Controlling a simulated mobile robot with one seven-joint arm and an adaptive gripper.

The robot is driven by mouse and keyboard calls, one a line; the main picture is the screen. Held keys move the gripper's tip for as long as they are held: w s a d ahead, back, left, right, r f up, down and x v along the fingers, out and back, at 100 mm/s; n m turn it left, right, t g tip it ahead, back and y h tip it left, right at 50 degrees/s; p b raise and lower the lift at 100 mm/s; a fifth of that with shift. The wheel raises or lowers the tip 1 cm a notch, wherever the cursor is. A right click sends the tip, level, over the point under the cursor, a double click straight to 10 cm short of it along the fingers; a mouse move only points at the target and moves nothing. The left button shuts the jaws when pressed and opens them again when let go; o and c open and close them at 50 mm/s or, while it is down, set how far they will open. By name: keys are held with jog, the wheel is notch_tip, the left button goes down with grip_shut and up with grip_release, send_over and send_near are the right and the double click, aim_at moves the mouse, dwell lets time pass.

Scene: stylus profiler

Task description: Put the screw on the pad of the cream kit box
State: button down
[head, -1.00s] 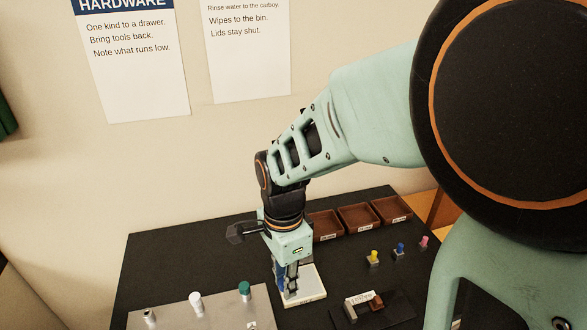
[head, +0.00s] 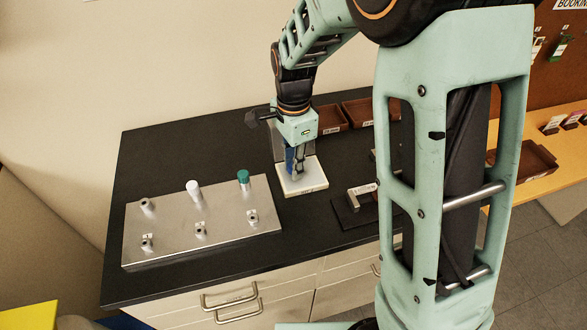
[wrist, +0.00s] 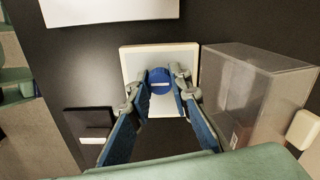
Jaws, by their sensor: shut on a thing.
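The cream kit box (head: 313,182) is a low square block on the black bench, with a pale pad on top. In the wrist view its cream rim (wrist: 126,58) surrounds the pad. My gripper (head: 297,172) points down over it. In the wrist view the fingers (wrist: 159,82) are shut on a round blue screw head with a pale stripe, the screw (wrist: 159,75). The screw lies over the pad area. Its lower end is hidden, so I cannot tell whether it touches the pad.
A clear box (wrist: 250,95) stands close beside the kit box. A silver plate (head: 170,225) with several posts, one white-capped and one green-capped, lies to the left. A dark mat with a metal bracket (head: 355,198) is at the right. Brown trays (head: 357,112) stand behind.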

jog(key=shift+f, duration=0.15)
jog(key=c, duration=1.8)
grip_release()
jog(key=shift+o, duration=0.2)
notch_tip(320, 180, up, 12)
jog(key=shift+r, duration=0.2)
